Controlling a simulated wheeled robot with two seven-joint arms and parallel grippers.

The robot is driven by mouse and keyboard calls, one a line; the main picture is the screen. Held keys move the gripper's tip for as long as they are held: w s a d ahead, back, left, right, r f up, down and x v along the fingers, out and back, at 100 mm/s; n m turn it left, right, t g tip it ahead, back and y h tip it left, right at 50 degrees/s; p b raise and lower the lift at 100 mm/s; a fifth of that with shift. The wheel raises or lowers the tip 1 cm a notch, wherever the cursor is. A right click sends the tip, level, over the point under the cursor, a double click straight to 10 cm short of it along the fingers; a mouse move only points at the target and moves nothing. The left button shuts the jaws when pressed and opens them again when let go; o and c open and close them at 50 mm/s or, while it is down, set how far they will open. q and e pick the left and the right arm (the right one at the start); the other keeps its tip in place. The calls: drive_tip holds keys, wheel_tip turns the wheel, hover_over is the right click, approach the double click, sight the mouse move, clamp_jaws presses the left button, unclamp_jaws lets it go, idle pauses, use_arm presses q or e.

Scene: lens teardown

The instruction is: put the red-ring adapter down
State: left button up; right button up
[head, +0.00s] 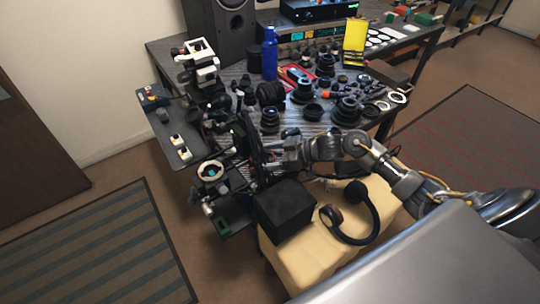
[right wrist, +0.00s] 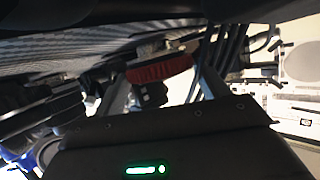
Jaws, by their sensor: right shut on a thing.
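In the right wrist view, the red-ring adapter (right wrist: 158,72) shows as a ribbed dark red band between the two fingers of my right gripper (right wrist: 164,84). The gripper is shut on it. A dark table edge and gripper housing hide part of it. In the head view, my right arm comes in from the right and its gripper (head: 258,152) is at the front left corner of the table (head: 165,50). The adapter cannot be made out there. I cannot see my left gripper.
Several black lens parts (head: 345,110) crowd the table beside a blue bottle (head: 269,55) and yellow stand (head: 354,42). A black box (head: 284,209) and headphones (head: 360,215) rest on a cream stool (head: 310,258) in front. A narrow shelf (head: 168,130) juts out left.

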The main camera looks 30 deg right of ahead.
drive_tip(key=shift+f, duration=0.2)
drive_tip(key=o, duration=1.2)
drive_tip(key=shift+r, duration=0.1)
drive_tip(key=shift+s+d+r, duration=0.1)
drive_tip(key=shift+d+r, duration=0.05)
drive_tip(key=v, duration=1.1)
drive_tip(key=shift+s+d+r, duration=0.15)
drive_tip(key=shift+s+d, duration=0.05)
drive_tip(key=shift+d, duration=0.05)
drive_tip(key=shift+r, duration=0.1)
